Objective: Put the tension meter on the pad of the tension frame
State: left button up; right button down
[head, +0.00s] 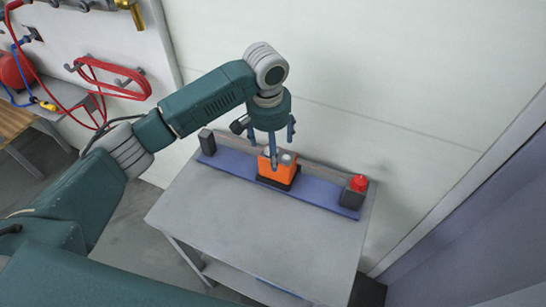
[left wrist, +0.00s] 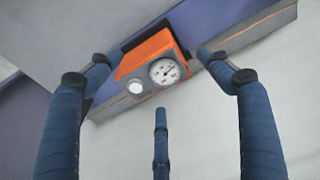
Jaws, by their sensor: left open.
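The orange tension meter (head: 273,170) stands on the black pad (head: 284,184) in the middle of the blue bar of the tension frame (head: 322,192). In the left wrist view the meter (left wrist: 150,55) shows a round dial and a pale knob, with the dark pad (left wrist: 143,37) partly hidden behind it. My left gripper (head: 277,148) is open just above and around the meter. In the left wrist view its three blue fingers (left wrist: 160,74) are spread, with no clear grip on the meter. My right gripper is out of view.
The frame lies along the back of a grey table (head: 245,220), with a dark post (head: 207,141) at its left end and a block with a red knob (head: 358,184) at its right. A wall stands close behind. The table's front is clear.

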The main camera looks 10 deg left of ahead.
pick_arm(q)
jog(key=r, duration=0.6)
jog(key=shift+s+r+b, duration=0.1)
jog(key=shift+s+b, duration=0.25)
jog(key=shift+b, duration=0.05)
